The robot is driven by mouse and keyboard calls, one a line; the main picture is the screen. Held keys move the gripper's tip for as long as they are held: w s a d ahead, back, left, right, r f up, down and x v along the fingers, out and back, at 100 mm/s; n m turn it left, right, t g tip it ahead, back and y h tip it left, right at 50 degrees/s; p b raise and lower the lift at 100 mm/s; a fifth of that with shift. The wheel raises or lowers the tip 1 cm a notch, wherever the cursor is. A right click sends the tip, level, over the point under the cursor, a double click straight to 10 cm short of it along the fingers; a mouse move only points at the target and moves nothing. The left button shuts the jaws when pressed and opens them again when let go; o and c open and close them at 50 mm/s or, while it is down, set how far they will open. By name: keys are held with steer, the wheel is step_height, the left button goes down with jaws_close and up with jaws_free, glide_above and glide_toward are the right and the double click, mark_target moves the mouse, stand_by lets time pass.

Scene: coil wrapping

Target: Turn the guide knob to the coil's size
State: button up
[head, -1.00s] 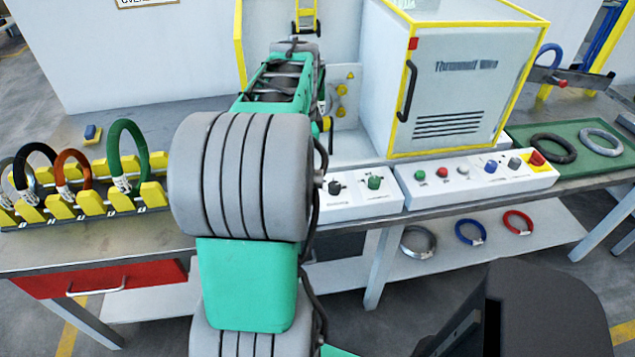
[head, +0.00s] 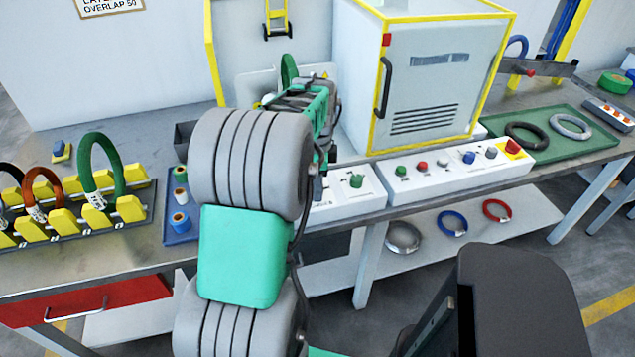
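A rack with upright coils (head: 130,208) stands at left, beside a blue tray (head: 180,240) with spools. The yellow-edged cabinet (head: 430,85) and a longer button box (head: 455,167) are right of my arm. A green tray (head: 585,150) holds two rings.

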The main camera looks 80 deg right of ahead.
jaws_close()
stand_by(0.3)
steer(key=shift+n, duration=0.3)
steer(key=n+p, duration=0.1)
steer(key=n, duration=0.4)
steer(key=shift+p, duration=0.35)
steer(key=n+p, duration=0.1)
steer(key=n, duration=0.4)
steer(key=shift+d+n, duration=0.1)
steer(key=shift+n, duration=0.3)
steer(key=n, duration=0.5)
steer(key=shift+w+p, duration=0.1)
steer(key=shift+p, duration=0.2)
steer(key=n, duration=0.5)
steer(key=shift+n, duration=0.3)
